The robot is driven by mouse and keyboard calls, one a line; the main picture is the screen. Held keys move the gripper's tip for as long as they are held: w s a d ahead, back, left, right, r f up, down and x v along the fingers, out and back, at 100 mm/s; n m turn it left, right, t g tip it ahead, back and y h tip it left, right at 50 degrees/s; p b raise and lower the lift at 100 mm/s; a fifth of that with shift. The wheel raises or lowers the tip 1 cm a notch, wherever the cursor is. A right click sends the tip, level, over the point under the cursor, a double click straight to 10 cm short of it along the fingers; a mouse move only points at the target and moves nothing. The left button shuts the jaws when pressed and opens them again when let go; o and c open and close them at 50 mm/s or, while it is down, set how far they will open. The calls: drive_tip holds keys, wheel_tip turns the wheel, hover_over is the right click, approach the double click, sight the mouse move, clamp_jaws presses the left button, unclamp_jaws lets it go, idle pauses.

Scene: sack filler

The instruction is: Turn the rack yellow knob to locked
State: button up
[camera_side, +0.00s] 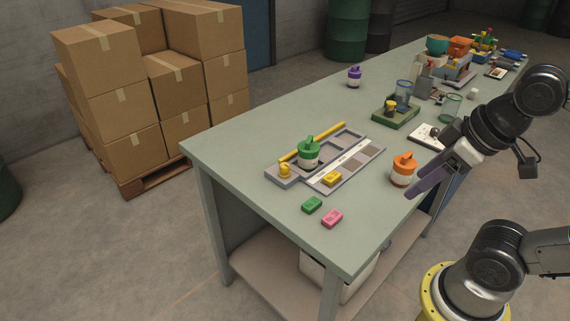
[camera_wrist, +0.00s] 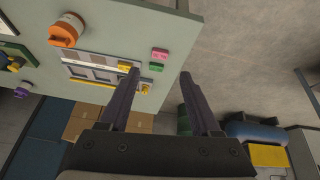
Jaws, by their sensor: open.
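The rack (camera_side: 371,152) is a grey tray with compartments, lying near the front left of the table. Its yellow knob (camera_side: 285,171) sits at the left end, by a long yellow bar (camera_side: 325,137) along the back edge. The knob's exact setting is too small to read. A green-topped jar (camera_side: 308,154) stands in the rack, and a yellow block (camera_side: 332,178) lies on its front part. My gripper (camera_side: 420,187) is open and empty at the table's right edge, beside the orange jar, well away from the knob. In the wrist view the open fingers (camera_wrist: 159,74) show, with the knob (camera_wrist: 146,89) beside the left finger.
An orange-topped jar (camera_side: 403,171) stands between my gripper and the rack. A green block (camera_side: 312,205) and a pink block (camera_side: 332,218) lie in front of the rack. A purple jar (camera_side: 354,77) and a green tray (camera_side: 382,121) stand farther back. The table's left end is clear.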

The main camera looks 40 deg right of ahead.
drive_tip(key=w+r+n, duration=0.5)
drive_tip(key=w+r, duration=0.1)
drive_tip(key=r, duration=0.2)
drive_tip(key=w+r+n+g, duration=0.2)
drive_tip(key=w+r+n, duration=0.2)
drive_tip(key=w, duration=0.7)
drive_tip(key=n+g, duration=0.2)
drive_tip(key=g, duration=0.1)
hover_over(286, 164)
wheel_tip(286, 164, down, 14)
drive_tip(key=shift+g, duration=0.3)
wheel_tip(286, 164, down, 14)
drive_tip(key=shift+a+f, duration=0.1)
clamp_jaws()
